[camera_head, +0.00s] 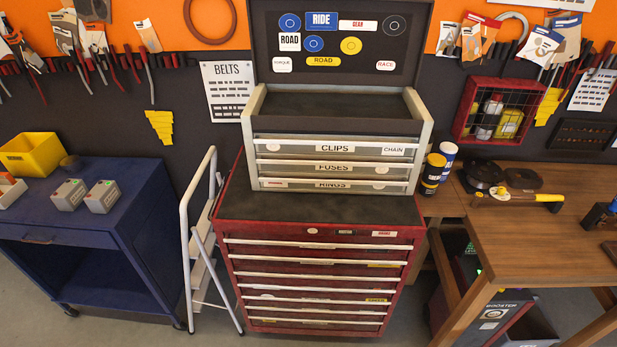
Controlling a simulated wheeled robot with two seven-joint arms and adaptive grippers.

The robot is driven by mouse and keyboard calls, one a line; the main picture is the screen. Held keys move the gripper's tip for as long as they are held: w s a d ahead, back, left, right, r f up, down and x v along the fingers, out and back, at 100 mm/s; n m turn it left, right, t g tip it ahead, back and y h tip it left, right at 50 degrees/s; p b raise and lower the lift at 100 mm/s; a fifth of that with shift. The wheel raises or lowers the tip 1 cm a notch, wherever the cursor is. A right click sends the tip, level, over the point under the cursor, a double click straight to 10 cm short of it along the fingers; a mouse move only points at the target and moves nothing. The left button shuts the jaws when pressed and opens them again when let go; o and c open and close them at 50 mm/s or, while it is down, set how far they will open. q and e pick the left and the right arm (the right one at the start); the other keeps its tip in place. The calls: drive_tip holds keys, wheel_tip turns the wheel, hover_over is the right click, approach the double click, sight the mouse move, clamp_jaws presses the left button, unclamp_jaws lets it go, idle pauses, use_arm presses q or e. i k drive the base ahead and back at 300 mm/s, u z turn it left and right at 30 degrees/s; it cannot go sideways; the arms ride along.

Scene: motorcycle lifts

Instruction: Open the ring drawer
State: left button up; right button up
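The drawer labelled RINGS (305,184) is the lowest of the three drawers in the grey top chest (248,135). It looks closed, its front in line with the drawers above. The FUSES drawer (305,169) and the CLIPS drawer (290,149) sit above it and also look closed. The chest's lid (270,62) stands open, covered with stickers. The chest rests on a red tool cabinet (233,230) whose drawers look closed. Neither of my grippers shows in the head view.
A white folding step ladder (190,215) leans left of the red cabinet. A blue cart (125,205) with small grey boxes stands farther left. The cabinet top before the chest is clear.

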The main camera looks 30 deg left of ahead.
sight(278, 179)
drive_tip(key=u, duration=0.6)
drive_tip(key=i, duration=0.8)
drive_tip(key=u, duration=0.45)
